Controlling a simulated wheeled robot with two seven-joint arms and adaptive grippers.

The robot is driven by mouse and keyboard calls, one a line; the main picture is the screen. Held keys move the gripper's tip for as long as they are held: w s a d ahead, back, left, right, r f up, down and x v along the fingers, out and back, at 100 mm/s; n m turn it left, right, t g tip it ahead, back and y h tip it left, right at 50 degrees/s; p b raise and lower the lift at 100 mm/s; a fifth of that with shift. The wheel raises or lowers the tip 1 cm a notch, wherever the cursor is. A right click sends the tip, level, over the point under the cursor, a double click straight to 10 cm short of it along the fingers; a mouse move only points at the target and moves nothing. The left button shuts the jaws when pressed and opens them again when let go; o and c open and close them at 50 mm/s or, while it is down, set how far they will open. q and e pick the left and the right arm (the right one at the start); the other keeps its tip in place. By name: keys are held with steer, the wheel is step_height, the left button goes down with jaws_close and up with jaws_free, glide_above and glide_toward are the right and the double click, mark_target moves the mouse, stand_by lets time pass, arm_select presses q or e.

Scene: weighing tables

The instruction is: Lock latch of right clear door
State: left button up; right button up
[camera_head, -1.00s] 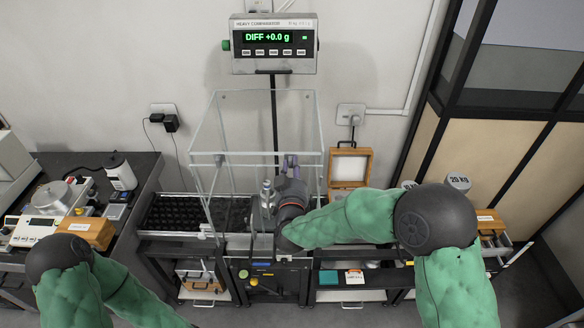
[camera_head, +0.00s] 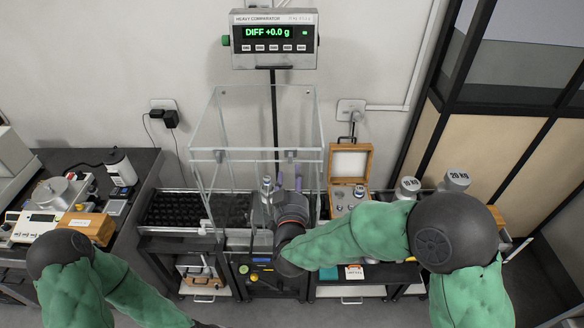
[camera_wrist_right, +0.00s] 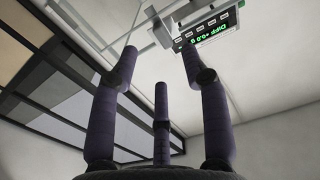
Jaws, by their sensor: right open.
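The clear door enclosure (camera_head: 207,120) stands over the weighing bench in the head view, its clear panels framed by thin edges. My right gripper (camera_head: 288,184) is at the lower right part of the enclosure, fingers pointing up and away; the wrist hides much of what lies in front of it. In the right wrist view my right gripper (camera_wrist_right: 160,75) shows dark fingers spread apart with nothing between them. I cannot make out the latch of the right door. My left arm is at the lower left, and its gripper is out of view.
The display (camera_head: 275,40) above reads DIFF +0.0 g. An open wooden weight box (camera_head: 349,163) stands right of the enclosure, with the 10 KG weight (camera_head: 407,188) and 20 KG weight (camera_head: 456,181) further right. A side table with a small scale (camera_head: 40,222) is at left.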

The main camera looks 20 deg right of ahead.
steer(key=v, duration=0.5)
steer(key=shift+s, duration=0.35)
steer(key=shift+f, duration=0.1)
step_height(320, 180, down, 30)
steer(key=s+a+n+g+y+b, duration=0.1)
steer(key=a+n+g+y+b, duration=0.1)
steer(key=g+y+b, duration=0.5)
steer(key=s+a+f+g+y+b, duration=0.1)
steer(key=s+f+g+b, duration=0.2)
steer(key=s+f, duration=0.6)
steer(key=s+a+f+m+g+y+b, duration=0.1)
steer(key=s+f+g+b, duration=0.2)
steer(key=s+f+g, duration=0.4)
step_height(320, 180, down, 7)
steer(key=s, duration=0.2)
steer(key=shift+s+a, duration=0.35)
steer(key=shift+s, duration=0.05)
steer(key=shift+d+f, duration=0.1)
